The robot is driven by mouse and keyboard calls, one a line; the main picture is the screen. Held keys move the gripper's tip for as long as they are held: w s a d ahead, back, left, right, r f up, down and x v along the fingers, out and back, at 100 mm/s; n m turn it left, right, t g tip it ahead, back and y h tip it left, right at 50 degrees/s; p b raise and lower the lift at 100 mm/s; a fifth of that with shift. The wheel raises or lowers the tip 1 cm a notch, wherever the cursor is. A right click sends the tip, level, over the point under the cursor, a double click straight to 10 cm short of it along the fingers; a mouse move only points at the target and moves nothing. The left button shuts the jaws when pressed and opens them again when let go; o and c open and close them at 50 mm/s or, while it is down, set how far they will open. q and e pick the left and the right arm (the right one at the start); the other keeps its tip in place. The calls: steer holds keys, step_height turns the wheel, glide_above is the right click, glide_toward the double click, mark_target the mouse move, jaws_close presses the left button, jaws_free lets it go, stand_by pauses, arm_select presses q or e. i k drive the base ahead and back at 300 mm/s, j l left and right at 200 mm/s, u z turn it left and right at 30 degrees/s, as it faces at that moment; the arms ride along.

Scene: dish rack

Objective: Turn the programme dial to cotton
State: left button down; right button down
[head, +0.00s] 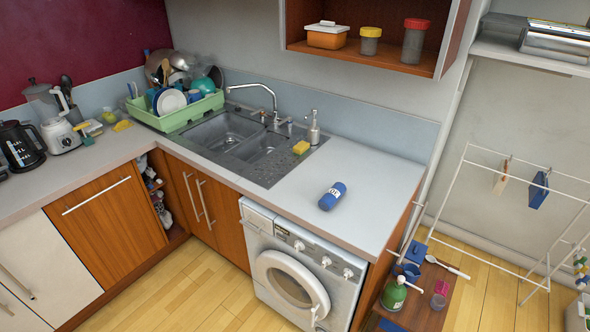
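The washing machine (268,258) stands under the right end of the counter, with its round door (291,281) closed or nearly so. Its front panel carries several round knobs: a left one (299,245), a middle one (326,261) and a right one (348,273). Their markings are too small to read, so I cannot tell which is the programme dial or where it points. Neither of my grippers shows in the head view, and nothing is touching the knobs.
A blue can-like object (332,196) lies on the counter (372,185) above the machine. A low wooden surface (418,312) with a green bottle (393,294) stands to the right. A white drying rack (520,165) is farther right. The wooden floor (205,295) to the left of the machine is clear.

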mark_target(299, 246)
steer(key=i+j, duration=0.15)
steer(key=j, duration=0.25)
steer(key=i+j, duration=0.15)
steer(key=j, duration=0.25)
steer(key=i+j, duration=0.15)
steer(key=j, duration=0.25)
steer(key=i+j, duration=0.1)
steer(key=j, duration=0.3)
steer(key=j+z, duration=0.2)
steer(key=z, duration=0.2)
steer(key=i+j+z, duration=0.1)
steer(key=j+z, duration=0.45)
steer(key=z, duration=0.25)
steer(key=i, duration=0.7)
